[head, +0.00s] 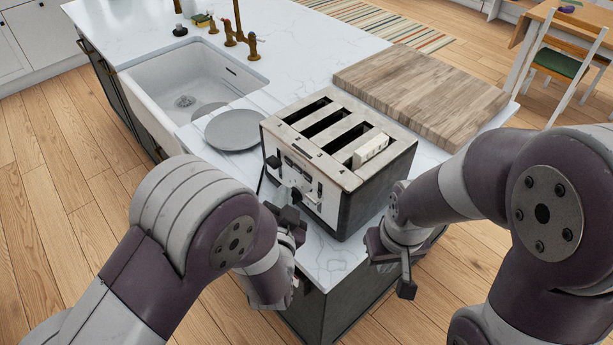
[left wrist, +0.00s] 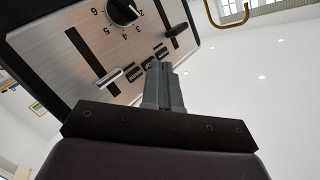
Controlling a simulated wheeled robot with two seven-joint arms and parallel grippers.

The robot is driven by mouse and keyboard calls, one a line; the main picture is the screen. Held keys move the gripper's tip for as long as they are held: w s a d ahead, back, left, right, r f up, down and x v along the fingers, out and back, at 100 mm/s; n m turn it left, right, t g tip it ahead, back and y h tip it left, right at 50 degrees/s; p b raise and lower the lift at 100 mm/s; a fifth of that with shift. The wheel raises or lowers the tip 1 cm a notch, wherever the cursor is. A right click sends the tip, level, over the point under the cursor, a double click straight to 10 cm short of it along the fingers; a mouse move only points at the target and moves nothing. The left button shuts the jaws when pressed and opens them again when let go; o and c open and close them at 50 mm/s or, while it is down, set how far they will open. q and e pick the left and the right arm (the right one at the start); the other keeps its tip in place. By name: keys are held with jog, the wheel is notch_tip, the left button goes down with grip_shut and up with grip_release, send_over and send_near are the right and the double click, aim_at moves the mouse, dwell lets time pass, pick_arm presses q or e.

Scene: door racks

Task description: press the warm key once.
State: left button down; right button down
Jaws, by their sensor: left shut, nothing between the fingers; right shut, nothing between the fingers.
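The metal toaster (head: 355,180) stands on the white counter, its control face toward my left gripper. In the left wrist view, the control face (left wrist: 75,60) shows a numbered dial (left wrist: 122,10), two levers in slots, and a row of small dark keys (left wrist: 135,73). The key labels are too small to read, so I cannot tell which is the warm key. My left gripper (head: 288,200) is shut and empty; its fingertips (left wrist: 160,72) are close in front of the keys, and contact cannot be told. My right gripper (head: 390,262) is shut and empty, beside the toaster's right side.
A pale slice (head: 370,149) sticks up from the toaster's right slot. A grey plate (head: 232,130) lies left of the toaster, near the sink (head: 190,85). A wooden board (head: 425,92) lies behind it. The counter's front edge runs below both grippers.

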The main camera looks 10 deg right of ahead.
pick_arm(q)
jog(key=shift+w+d, duration=0.85)
jog(key=shift+d, duration=0.3)
jog(key=shift+d, duration=0.1)
dwell(1.2)
jog(key=shift+w+d, duration=0.25)
jog(key=shift+w+d, duration=0.2)
jog(key=shift+d, duration=0.1)
dwell(0.7)
jog(key=shift+s+a, duration=0.45)
jog(key=shift+a, duration=0.2)
jog(key=s+a, duration=0.1)
jog(key=a, duration=0.1)
jog(key=s+a, duration=0.2)
dwell(0.5)
